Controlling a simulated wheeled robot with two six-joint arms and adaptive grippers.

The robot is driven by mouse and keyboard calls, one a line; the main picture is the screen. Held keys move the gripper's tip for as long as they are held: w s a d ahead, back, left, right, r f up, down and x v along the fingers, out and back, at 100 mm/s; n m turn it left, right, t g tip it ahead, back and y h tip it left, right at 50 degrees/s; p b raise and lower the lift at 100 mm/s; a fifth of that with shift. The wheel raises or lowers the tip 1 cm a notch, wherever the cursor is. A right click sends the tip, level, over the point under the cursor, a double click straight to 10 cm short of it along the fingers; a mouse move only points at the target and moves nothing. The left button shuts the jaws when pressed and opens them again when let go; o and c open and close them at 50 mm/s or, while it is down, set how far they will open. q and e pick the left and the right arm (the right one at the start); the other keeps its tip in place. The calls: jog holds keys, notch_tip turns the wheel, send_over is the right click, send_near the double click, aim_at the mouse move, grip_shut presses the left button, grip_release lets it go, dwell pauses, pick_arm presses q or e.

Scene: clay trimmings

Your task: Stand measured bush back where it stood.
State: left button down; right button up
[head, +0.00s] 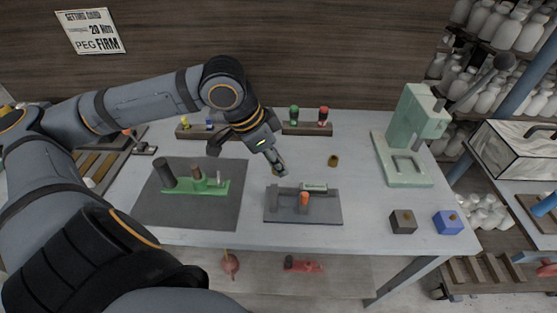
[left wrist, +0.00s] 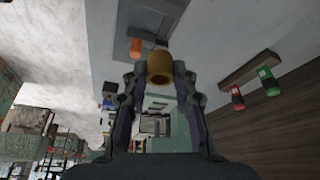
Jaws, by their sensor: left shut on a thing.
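A brass-coloured bush (left wrist: 160,68) is between the fingertips of my left gripper (head: 278,170), and the gripper is shut on it. In the head view the fingers mostly hide it. The gripper points down over the middle of the table, just behind a grey measuring fixture (head: 275,206) with an orange knob (head: 304,199). A second, similar brass-brown bush (head: 333,160) stands on the table to the right of the gripper. My right gripper is not in view.
A green fixture (head: 215,191) with upright posts sits on a dark mat (head: 210,217) at left. A rack with green and red handles (head: 308,128) stands behind.

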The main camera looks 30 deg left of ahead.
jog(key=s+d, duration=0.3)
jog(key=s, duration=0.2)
pick_arm(q)
jog(key=w+a+f+p, duration=0.1)
jog(key=w+a+f, duration=0.1)
jog(key=w+f, duration=0.1)
jog(key=w+a+f+p, duration=0.2)
jog(key=w, duration=0.2)
jog(key=w+a+f+p, duration=0.1)
jog(key=w+a+f, duration=0.2)
jog(key=shift+w+f+p, duration=0.3)
jog(key=shift+w+p, duration=0.05)
jog(key=shift+w+a+f, duration=0.3)
jog(key=shift+w+f, duration=0.15)
jog(key=shift+f, duration=0.25)
jog(key=shift+f+p, duration=0.3)
jog(key=shift+f, duration=1.15)
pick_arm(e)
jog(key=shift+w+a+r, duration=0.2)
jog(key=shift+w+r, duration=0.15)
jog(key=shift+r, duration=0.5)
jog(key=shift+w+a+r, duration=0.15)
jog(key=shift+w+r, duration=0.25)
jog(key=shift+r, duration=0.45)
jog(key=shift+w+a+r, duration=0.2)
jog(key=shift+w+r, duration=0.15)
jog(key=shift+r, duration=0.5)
pick_arm(q)
jog(key=shift+f, duration=0.1)
